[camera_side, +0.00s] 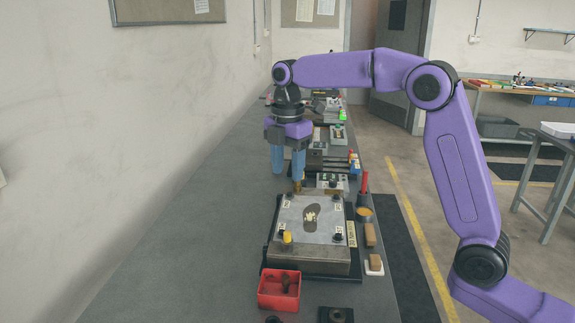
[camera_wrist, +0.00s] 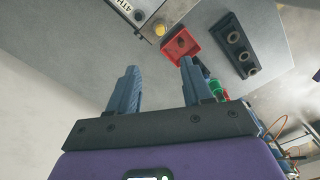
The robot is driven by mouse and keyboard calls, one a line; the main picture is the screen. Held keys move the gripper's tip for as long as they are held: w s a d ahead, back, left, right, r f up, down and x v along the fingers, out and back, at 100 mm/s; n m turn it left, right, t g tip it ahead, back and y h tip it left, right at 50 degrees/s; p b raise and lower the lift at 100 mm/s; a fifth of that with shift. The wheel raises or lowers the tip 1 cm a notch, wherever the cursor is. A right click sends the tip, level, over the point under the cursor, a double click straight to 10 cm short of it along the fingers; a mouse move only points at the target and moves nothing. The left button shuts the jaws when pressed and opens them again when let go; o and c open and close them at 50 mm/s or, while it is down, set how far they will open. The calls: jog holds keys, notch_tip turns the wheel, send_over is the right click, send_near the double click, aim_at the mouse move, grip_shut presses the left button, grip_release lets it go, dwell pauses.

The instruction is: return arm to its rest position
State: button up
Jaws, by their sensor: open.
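My gripper (camera_side: 287,168) hangs from my purple arm above the far left corner of the work plate, fingers pointing down. Its two blue fingers are apart, with nothing between them; they also show apart in the wrist view (camera_wrist: 157,80). Below and nearer the side camera is the square plate (camera_side: 300,225) on its metal block, with a dark insole shape (camera_side: 312,216) on it. A brass-coloured piece stands at the plate's far edge, close to the right finger; I cannot tell whether they touch.
A red bin (camera_side: 279,290) stands in front of the block and shows in the wrist view (camera_wrist: 181,45). A dark block with holes (camera_wrist: 236,45) lies near it. Tools and brushes line the bench's right edge. The bench (camera_side: 190,245) is clear on the left, beside the wall.

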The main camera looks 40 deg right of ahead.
jog(key=s+f+m, duration=0.3)
jog(key=s, duration=1)
jog(key=s+f+m, duration=0.2)
jog(key=s+f, duration=0.1)
jog(key=s, duration=1)
jog(key=s+d+f+m, duration=0.1)
jog(key=s+d+f, duration=0.1)
jog(key=s, duration=0.3)
jog(key=s+d+f+m, duration=0.1)
jog(key=s+d, duration=0.2)
jog(key=s, duration=0.2)
jog(key=shift+s+f+m, duration=0.15)
jog(key=shift+f+m, duration=0.15)
jog(key=shift+f, duration=0.1)
